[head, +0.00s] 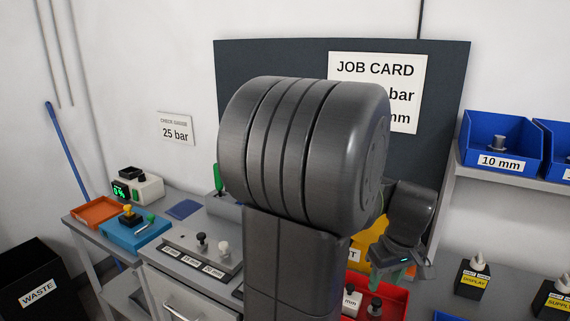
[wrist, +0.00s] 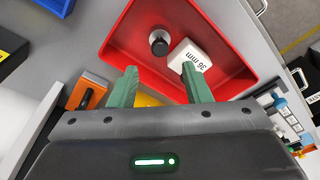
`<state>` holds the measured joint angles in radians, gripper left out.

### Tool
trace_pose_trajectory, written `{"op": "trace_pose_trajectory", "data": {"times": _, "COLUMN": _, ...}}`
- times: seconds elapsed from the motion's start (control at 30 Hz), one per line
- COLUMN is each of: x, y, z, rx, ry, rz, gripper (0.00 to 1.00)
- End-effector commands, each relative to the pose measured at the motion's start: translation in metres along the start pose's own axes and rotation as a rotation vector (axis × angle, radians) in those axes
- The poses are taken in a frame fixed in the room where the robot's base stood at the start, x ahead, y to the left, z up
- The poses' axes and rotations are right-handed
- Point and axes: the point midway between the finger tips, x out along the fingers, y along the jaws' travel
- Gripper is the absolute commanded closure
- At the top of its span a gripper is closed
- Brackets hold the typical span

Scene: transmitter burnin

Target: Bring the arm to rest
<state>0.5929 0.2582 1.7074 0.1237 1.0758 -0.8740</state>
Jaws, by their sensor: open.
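My arm fills the middle of the head view, with a large dark grey joint in front of the bench. My gripper (wrist: 160,88) shows in the wrist view with two green fingers held apart and nothing between them. It hangs above the near edge of a red tray (wrist: 132,28). In the head view the gripper (head: 390,275) is small, at the right behind my arm, over the red tray (head: 398,308). A dark knobbed part (wrist: 159,42) and a white block marked 36 mm (wrist: 190,57) lie in the tray, apart from the fingers.
A grey board with a job card (head: 375,70) stands behind. Blue bins (head: 500,160) sit on a shelf at right. At left are an orange tray (head: 96,212), a blue tray (head: 125,240) and a waste bin (head: 38,280). Small labelled boxes (head: 472,283) stand at right.

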Motion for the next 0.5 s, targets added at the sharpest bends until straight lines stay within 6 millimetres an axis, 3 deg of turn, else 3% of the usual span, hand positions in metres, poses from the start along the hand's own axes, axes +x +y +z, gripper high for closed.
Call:
{"op": "trace_pose_trajectory", "data": {"times": 0.37, "x": 0.076, "y": -0.001, "z": 0.001, "rx": 0.000, "ry": -0.002, "rz": -0.003, "gripper": 0.56}}
{"op": "trace_pose_trajectory", "data": {"times": 0.5, "x": 0.055, "y": 0.001, "z": -0.003, "rx": 0.000, "ry": 0.004, "rz": 0.004, "gripper": 0.56}}
